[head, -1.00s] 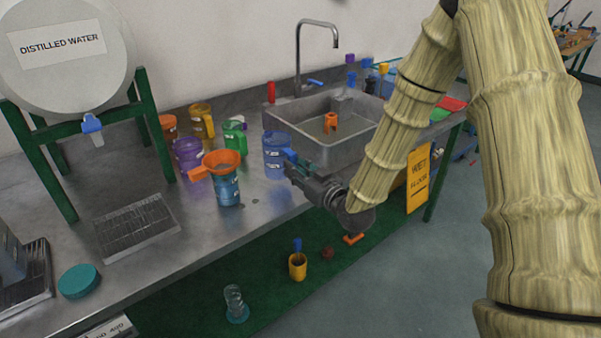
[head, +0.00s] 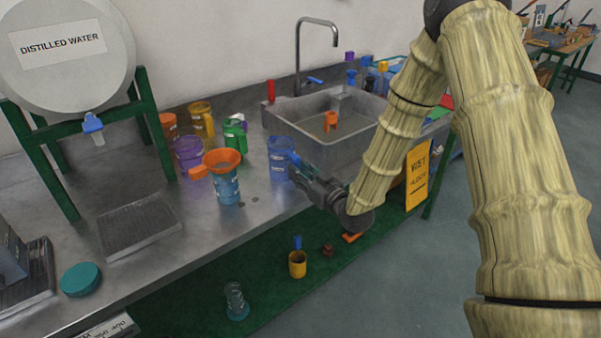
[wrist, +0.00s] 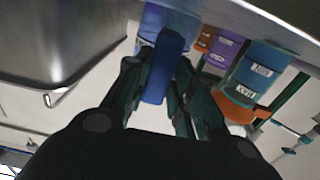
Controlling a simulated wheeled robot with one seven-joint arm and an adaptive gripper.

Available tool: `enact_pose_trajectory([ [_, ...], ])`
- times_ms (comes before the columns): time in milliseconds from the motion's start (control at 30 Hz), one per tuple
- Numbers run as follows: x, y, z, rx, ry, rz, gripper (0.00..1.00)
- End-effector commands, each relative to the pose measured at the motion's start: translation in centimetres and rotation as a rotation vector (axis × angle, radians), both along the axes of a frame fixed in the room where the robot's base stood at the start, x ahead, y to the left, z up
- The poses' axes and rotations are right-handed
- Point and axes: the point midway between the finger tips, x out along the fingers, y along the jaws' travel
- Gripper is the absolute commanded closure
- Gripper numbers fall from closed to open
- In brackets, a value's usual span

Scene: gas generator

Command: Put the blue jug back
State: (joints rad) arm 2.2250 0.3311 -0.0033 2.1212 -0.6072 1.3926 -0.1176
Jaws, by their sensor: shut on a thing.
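The blue jug (head: 279,157) stands upright at the counter's front part, left of the sink, in the head view. My gripper (head: 296,168) reaches it from the right and is shut on its handle side. In the wrist view the blue jug (wrist: 153,80) sits between the fingers of my gripper (wrist: 165,85), with the blue handle in front. Whether the jug's base touches the counter is hard to tell.
A teal jug (head: 226,187) with an orange funnel (head: 220,160) stands to the left. Purple (head: 188,152), green (head: 235,132) and yellow (head: 202,121) jugs stand behind. The sink (head: 325,130) is to the right.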

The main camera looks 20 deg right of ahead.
Motion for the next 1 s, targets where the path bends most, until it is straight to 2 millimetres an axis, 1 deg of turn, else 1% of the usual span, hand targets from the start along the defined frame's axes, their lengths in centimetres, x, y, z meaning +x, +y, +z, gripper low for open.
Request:
enact_pose_trajectory([
  [167, 0.0, 0.0, -0.4, 0.0, 0.0, 0.0, 1.0],
  [200, 0.0, 0.0, -0.3, 0.0, 0.0, 0.0, 0.68],
  [267, 0.0, 0.0, -0.3, 0.0, 0.0, 0.0, 0.57],
  [300, 0.0, 0.0, -0.3, 0.0, 0.0, 0.0, 0.54],
  [533, 0.0, 0.0, -0.3, 0.0, 0.0, 0.0, 0.54],
  [700, -0.1, -0.1, 0.1, 0.0, 0.001, 0.0, 0.54],
  [833, -1.6, -0.7, -0.1, -0.001, 0.002, -0.001, 0.54],
  [1000, -4.5, -1.7, -0.1, -0.001, 0.002, -0.002, 0.54],
])
